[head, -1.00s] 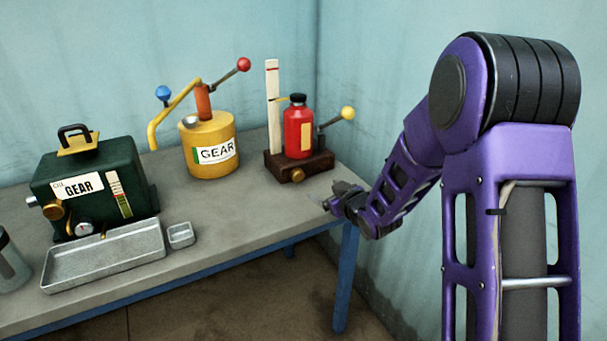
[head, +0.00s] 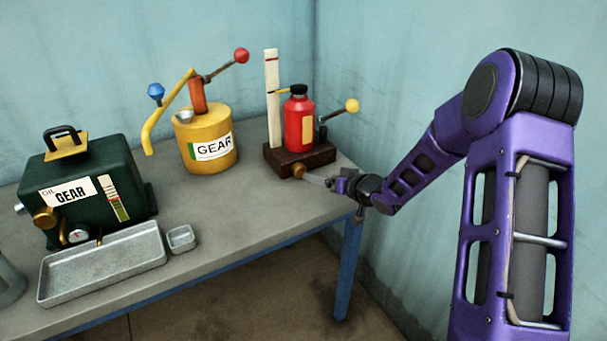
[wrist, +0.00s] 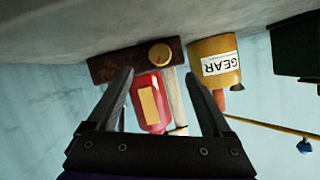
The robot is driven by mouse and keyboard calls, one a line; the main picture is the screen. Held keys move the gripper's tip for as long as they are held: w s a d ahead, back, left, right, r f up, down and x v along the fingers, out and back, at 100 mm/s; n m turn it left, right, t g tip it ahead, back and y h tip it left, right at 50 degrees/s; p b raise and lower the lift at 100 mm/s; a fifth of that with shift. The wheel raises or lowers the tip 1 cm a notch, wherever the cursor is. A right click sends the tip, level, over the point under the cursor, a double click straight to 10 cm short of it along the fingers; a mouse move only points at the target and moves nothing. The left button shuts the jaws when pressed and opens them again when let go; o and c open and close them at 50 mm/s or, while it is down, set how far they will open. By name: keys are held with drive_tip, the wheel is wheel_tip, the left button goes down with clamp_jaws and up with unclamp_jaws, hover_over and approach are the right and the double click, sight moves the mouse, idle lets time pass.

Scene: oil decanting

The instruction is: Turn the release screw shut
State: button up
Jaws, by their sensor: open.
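The release screw (head: 299,171) is a brass knob on the front of the dark red-brown base of the red bottle jack (head: 299,124). It also shows in the wrist view (wrist: 160,54), upside down, beyond and between the fingertips. My gripper (head: 318,180) is close in front of the screw, to its right in the head view. In the wrist view, my gripper (wrist: 160,78) has its two fingers spread wide with nothing between them. In the head view the fingertips look very near the knob; whether they touch it I cannot tell.
A yellow GEAR pump can (head: 208,145) stands left of the jack. A green oil tank (head: 120,165), a metal tray (head: 75,288) and a small dish (head: 181,238) are further left. The jack's yellow-knobbed lever (head: 352,105) sticks out above my gripper. The bench front between is clear.

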sight(302, 172)
drive_tip(key=x, duration=0.9)
drive_tip(key=shift+w+b, duration=0.1)
drive_tip(key=shift+b, duration=0.25)
clamp_jaws()
